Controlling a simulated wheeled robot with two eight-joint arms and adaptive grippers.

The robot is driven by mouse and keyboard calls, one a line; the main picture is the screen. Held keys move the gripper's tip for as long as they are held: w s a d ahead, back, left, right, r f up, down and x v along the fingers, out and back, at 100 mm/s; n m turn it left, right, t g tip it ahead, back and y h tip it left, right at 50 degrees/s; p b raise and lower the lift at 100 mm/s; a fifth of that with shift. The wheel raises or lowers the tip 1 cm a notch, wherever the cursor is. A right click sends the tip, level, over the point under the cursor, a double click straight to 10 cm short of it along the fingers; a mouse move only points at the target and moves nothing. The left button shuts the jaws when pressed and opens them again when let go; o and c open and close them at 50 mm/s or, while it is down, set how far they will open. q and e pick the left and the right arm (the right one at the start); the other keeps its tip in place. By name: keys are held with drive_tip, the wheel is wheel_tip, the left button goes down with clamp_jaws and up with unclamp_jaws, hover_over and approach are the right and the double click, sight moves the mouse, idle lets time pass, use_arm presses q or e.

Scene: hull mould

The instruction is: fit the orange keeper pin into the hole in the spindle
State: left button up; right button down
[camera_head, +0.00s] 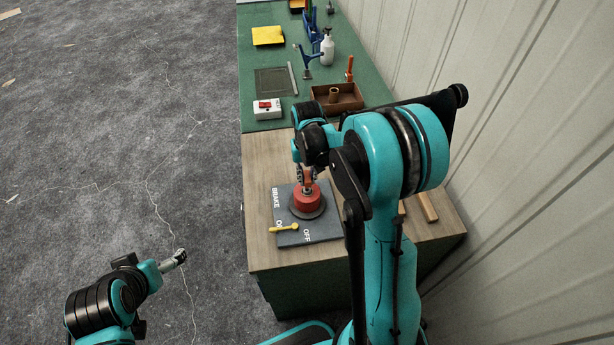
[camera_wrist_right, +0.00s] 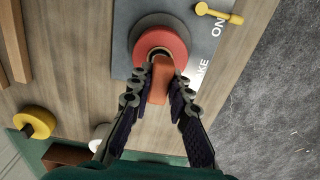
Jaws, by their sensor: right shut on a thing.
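The red drum (camera_head: 306,200) of the spindle stands on a dark round base on a grey plate (camera_head: 320,229). It also shows in the right wrist view (camera_wrist_right: 178,42). My right gripper (camera_head: 306,178) is above the drum. In the right wrist view its fingers (camera_wrist_right: 160,92) are shut on an orange piece, seemingly the keeper pin (camera_wrist_right: 159,84). The pin's far end overlaps the drum's edge in that view; I cannot tell whether they touch. The spindle's hole is hidden. My left gripper (camera_head: 174,261) is over the floor, away from the bench; its jaws are too small to read.
A yellow lever (camera_head: 283,229) lies on the plate near the ON and OFF lettering. Wooden strips (camera_head: 428,207) lie right of my arm.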

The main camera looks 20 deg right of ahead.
sight(307, 184)
drive_tip(key=shift+f+b, duration=1.65)
drive_tip(key=shift+f, duration=0.3)
drive_tip(key=c, duration=1.3)
unclamp_jaws()
drive_tip(key=shift+c, duration=0.2)
wheel_tip(307, 184, up, 12)
drive_tip(key=shift+s, duration=0.1)
drive_tip(key=shift+s+a+b, duration=0.25)
drive_tip(key=shift+s+b, duration=0.05)
drive_tip(key=s+a+f+n+t+b, duration=0.1)
drive_tip(key=s+a+f+t+b, duration=0.2)
drive_tip(key=s, duration=0.5)
drive_tip(key=s+a+f+n+t+b, duration=0.2)
drive_tip(key=s+a+f+t+b, duration=0.2)
drive_tip(key=s, duration=0.4)
drive_tip(key=shift+b, duration=0.75)
